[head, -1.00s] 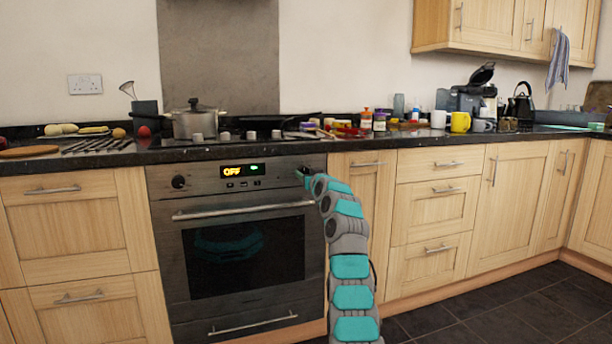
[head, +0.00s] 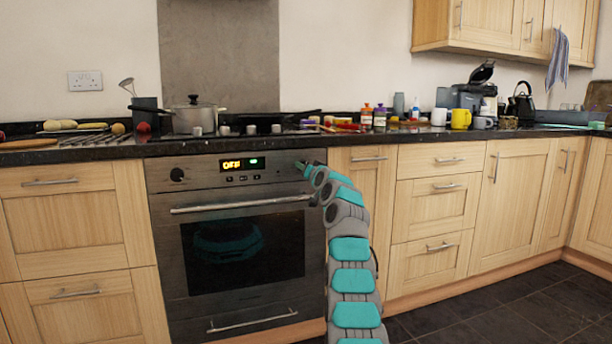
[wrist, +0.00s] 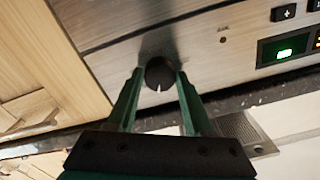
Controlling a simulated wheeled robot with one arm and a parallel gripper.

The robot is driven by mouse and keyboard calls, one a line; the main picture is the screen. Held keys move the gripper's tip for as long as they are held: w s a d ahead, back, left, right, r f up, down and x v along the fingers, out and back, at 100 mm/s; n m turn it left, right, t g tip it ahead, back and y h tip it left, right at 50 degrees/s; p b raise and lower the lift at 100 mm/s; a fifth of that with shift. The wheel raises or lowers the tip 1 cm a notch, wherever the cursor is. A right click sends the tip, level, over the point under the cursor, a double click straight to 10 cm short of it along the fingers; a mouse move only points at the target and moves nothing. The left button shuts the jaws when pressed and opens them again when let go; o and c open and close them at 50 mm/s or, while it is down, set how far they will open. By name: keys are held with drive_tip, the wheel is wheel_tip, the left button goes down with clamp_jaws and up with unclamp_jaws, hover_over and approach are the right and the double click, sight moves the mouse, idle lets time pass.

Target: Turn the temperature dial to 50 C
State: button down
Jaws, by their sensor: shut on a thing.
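The oven (head: 160,205) has a steel front panel with a lit display (head: 242,165) that reads OFF in orange, with a green mark beside it. In the wrist view, a round black dial (wrist: 159,73) with a white pointer line sits between the two green fingers of my gripper (wrist: 158,78). The fingers are shut on the dial from both sides. The pointer line points toward the gripper's palm in that view. In the head view my gripper (head: 301,166) is at the right end of the panel, and the dial there is hidden behind it. Any scale marks around the dial cannot be read.
A second black knob (head: 177,174) is at the panel's left end. The oven door handle (head: 240,204) runs below the panel. The black worktop (head: 110,150) juts out above, with a pot (head: 194,116) on the hob. Wooden cabinets (head: 440,205) stand to the right.

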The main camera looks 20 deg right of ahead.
drive_tip(key=shift+m, duration=1)
drive_tip(key=shift+r+m, duration=0.1)
drive_tip(key=shift+m, duration=0.8)
drive_tip(key=shift+m+p, duration=0.45)
drive_tip(key=shift+m, duration=1.25)
drive_tip(key=shift+c, duration=1.5)
unclamp_jaws()
drive_tip(key=shift+s, duration=0.1)
